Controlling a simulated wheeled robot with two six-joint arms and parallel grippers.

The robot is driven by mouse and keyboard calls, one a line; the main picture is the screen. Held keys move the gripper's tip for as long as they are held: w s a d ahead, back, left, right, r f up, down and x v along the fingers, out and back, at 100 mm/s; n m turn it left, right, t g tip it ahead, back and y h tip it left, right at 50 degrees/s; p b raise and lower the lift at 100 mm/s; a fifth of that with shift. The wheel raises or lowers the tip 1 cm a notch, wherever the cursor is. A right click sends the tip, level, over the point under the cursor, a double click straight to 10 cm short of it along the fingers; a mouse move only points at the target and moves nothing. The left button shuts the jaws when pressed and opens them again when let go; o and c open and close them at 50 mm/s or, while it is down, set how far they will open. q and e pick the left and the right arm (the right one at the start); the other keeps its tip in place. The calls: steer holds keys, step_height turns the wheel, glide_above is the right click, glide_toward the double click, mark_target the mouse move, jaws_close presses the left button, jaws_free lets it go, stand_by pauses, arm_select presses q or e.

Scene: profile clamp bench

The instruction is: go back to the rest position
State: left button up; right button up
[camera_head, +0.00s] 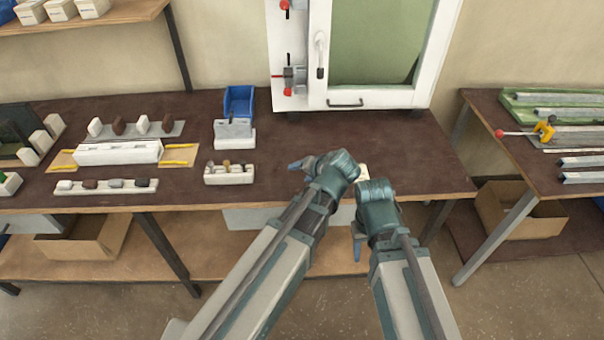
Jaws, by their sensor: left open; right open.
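My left gripper (300,165) is over the front middle part of the dark brown bench (270,188), with its fingers pointing left. It is open and I see nothing between its fingers. My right gripper (357,240) hangs at the bench's front edge, fingers pointing down. It is open and looks empty. My two forearms come up from the bottom and lie close together, wrists almost side by side. A small pale thing (363,172) on the bench is partly hidden behind my wrists.
A white framed window (318,60) with red-knobbed clamps stands at the back. A blue bin (238,101), a white holder (229,174) and block trays stand left. A side bench (480,98) at right holds metal profiles (580,161). The bench right of my wrists is clear.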

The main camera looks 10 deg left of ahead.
stand_by(0.3)
arm_select(q)
steer(key=s+d+f+m+g+h, duration=0.1)
steer(key=s+d+f+g+h, duration=0.1)
steer(key=s, duration=0.6)
steer(key=s+d+f+g+h, duration=0.3)
steer(key=s+d+f+g, duration=0.1)
steer(key=s+d, duration=0.3)
steer(key=shift+s+f+m, duration=0.2)
steer(key=shift+s+m, duration=0.2)
steer(key=shift+s, duration=0.75)
